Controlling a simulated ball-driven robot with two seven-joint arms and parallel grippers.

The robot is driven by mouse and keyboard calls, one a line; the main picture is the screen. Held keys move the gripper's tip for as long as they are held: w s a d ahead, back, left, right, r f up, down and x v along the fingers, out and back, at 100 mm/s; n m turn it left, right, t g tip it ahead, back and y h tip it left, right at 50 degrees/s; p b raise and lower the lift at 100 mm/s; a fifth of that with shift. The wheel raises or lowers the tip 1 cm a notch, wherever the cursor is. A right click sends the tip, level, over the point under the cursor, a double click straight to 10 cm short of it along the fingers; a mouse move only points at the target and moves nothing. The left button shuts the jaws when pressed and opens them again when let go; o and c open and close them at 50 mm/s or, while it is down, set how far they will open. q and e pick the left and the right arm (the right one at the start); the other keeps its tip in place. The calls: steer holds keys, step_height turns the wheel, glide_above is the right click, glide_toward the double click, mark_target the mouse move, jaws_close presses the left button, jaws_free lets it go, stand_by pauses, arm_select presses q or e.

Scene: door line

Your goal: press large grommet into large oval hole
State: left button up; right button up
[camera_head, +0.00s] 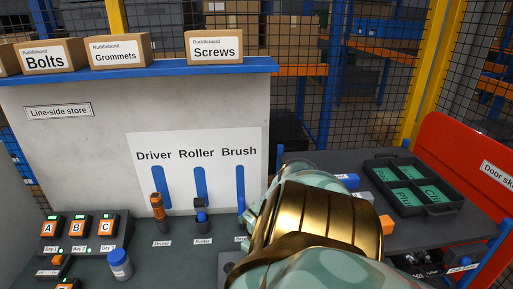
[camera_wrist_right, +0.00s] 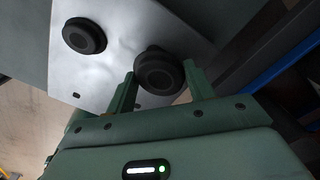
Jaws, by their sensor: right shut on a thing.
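In the right wrist view my right gripper (camera_wrist_right: 159,69) is shut on a round black grommet (camera_wrist_right: 158,76), with one finger on each side of it. The grommet is in front of a light grey metal panel (camera_wrist_right: 122,62), close to its lower right part. I cannot tell whether it touches the panel, and any hole behind it is hidden. A second round black grommet (camera_wrist_right: 84,36) sits on the panel at the upper left. In the head view my right arm hides the right gripper and the panel. My left gripper is not in view.
The head view shows boxes labelled Bolts (camera_head: 45,57), Grommets (camera_head: 118,51) and Screws (camera_head: 214,48) on a shelf. A driver (camera_head: 157,207) and roller (camera_head: 201,213) stand below. A dark compartment tray (camera_head: 408,190) and red door skin rack (camera_head: 470,165) are at right.

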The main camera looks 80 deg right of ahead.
arm_select(q)
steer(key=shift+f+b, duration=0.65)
steer(key=shift+b, duration=0.05)
arm_select(e)
steer(key=shift+f, duration=0.9)
stand_by(1.2)
